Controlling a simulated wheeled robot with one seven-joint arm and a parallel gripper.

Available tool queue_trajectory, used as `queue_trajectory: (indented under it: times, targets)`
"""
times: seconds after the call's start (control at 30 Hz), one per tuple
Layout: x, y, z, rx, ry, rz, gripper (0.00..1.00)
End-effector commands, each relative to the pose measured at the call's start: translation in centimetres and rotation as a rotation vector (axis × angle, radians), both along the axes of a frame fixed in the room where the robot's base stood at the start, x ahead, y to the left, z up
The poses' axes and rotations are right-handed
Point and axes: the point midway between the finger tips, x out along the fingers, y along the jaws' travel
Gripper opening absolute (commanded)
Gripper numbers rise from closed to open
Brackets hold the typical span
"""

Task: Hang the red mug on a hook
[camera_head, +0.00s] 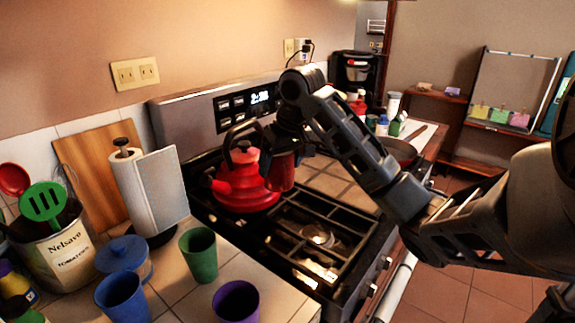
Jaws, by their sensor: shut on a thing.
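The red mug (281,172) hangs in the air from my gripper (288,148), in front of the stove's back panel and just right of the red kettle in the picture. My gripper is shut on the mug. The arm reaches in from the right, over the stove. The exact grip on the mug is dark and hard to make out. I cannot make out a hook in this view.
A red kettle (240,184) stands on the stove (312,222), close to the mug. A paper towel roll (150,195), green cup (199,254), blue cup (122,297) and purple cup (237,301) stand on the left counter. A pan (399,153) lies beyond the stove.

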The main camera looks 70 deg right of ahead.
Motion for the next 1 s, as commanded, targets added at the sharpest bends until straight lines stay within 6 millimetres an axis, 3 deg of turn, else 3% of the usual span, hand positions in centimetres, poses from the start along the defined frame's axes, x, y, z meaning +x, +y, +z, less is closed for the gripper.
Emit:
queue_trajectory:
  times: [0.27,0.47,0.8,1.0]
  targets:
    - [3.4,2.1,3.3,0.092,0.037,-0.109,0.42]
    - [6.8,5.2,6.7,0.233,0.063,-0.244,0.42]
    - [12.0,12.7,13.4,0.6,0.063,-0.535,0.42]
    - [13.9,17.7,17.4,0.836,0.016,-0.687,0.42]
